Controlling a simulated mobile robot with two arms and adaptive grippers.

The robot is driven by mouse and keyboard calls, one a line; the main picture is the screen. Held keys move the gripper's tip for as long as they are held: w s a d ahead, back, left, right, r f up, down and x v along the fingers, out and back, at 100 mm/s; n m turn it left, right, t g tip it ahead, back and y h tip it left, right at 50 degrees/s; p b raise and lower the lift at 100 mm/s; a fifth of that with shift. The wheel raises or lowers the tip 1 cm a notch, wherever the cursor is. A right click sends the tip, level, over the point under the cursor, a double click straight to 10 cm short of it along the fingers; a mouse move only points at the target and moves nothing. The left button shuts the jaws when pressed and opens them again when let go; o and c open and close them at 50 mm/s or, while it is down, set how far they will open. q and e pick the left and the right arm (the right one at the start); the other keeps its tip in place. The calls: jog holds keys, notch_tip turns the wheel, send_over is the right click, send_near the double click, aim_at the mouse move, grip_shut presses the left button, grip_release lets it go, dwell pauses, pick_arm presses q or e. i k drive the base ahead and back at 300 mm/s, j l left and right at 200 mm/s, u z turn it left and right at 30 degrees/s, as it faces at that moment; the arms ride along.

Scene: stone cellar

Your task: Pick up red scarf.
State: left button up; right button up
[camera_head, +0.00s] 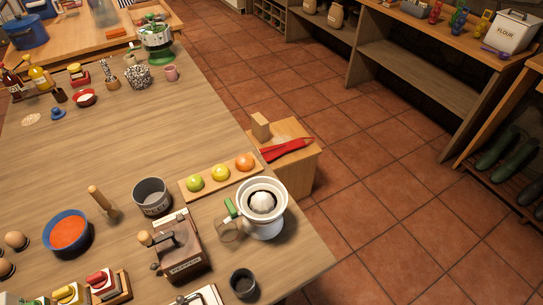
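A long, narrow red item (285,150), likely the red scarf, lies on top of a small wooden stand (295,172) beyond the right edge of the large table. It is small in the picture, so its folds cannot be made out. A wooden block (261,127) stands on the same stand, just behind and to the left of the red item. Neither of my grippers shows in the head view.
The large wooden table (100,145) carries a fruit board (218,180), a white juicer (263,207), a coffee grinder (178,245) and a grey pot (152,196) near the stand. Shelves (418,75) line the far right. The tiled floor (380,190) right of the stand is clear.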

aim_at(270, 154)
jog(key=l+u, duration=0.2)
jog(key=l, duration=0.6)
jog(key=l+u, duration=0.2)
jog(key=l, duration=0.55)
jog(key=k+l+u, duration=0.2)
jog(key=l, duration=0.6)
jog(key=i+l+u, duration=0.3)
jog(key=i+l, duration=0.2)
jog(key=l, duration=0.15)
jog(key=i+l+u, duration=0.15)
jog(key=l, duration=0.2)
jog(key=i+l+u, duration=0.15)
jog(key=i+l, duration=0.15)
jog(key=i+l+u, duration=0.15)
jog(key=l, duration=0.35)
